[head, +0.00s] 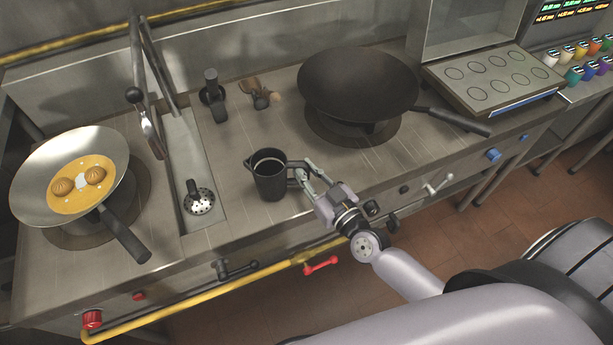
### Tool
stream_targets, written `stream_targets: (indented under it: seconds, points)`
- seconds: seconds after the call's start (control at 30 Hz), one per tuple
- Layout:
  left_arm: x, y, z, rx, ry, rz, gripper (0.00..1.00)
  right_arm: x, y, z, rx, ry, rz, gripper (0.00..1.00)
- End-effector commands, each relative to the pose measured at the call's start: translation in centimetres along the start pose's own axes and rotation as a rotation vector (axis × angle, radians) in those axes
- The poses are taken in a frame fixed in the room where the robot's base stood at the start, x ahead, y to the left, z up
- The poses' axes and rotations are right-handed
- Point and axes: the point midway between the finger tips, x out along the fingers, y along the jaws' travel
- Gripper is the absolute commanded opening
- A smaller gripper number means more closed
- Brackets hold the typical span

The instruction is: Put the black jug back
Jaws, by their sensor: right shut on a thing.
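The black jug (269,177) stands upright on the steel stove top, between the sunken tray and the black wok. Its handle points right, toward my right gripper. My right gripper (301,175) comes in from the right and is shut on the jug's handle. The fingers partly hide the handle. The jug appears to rest on the counter, though a small gap underneath cannot be ruled out. My left gripper is not in the view.
A steel wok (114,178) with orange food sits left. A sunken tray (207,218) holds a ladle (199,200). A black wok (357,84) stands behind right, its handle reaching right. A black tap-like fitting (212,97) stands behind the jug. A yellow rail (205,292) runs along the front.

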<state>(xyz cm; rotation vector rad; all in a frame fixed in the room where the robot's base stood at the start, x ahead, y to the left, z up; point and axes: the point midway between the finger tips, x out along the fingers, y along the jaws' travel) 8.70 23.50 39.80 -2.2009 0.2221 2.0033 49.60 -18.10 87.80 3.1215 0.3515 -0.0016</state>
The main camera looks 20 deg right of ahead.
Motion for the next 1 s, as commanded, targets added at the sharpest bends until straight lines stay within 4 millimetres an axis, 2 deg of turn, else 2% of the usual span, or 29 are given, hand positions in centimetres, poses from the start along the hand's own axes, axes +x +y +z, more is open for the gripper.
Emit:
stream_targets:
  seconds: [0.03, 0.1, 0.47, 0.5, 0.8, 1.0]
  points:
    - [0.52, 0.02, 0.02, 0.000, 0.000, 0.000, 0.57, 0.03, 0.06, 0.81, -0.003, 0.000, -0.001, 0.00]
    - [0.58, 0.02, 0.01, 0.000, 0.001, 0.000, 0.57, 0.00, 0.05, 1.13, -0.001, 0.001, 0.000, 0.00]
    - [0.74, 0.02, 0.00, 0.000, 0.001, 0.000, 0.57, -0.01, 0.03, 1.42, 0.001, 0.001, 0.001, 0.00]
    - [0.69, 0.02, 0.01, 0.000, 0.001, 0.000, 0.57, -0.02, 0.03, 1.39, 0.001, 0.001, 0.000, 0.18]
    - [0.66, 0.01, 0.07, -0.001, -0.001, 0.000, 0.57, -0.02, 0.03, 1.33, 0.001, 0.000, 0.000, 0.36]
    - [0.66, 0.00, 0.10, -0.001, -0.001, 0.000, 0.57, -0.02, 0.03, 1.33, 0.001, 0.001, 0.000, 0.36]
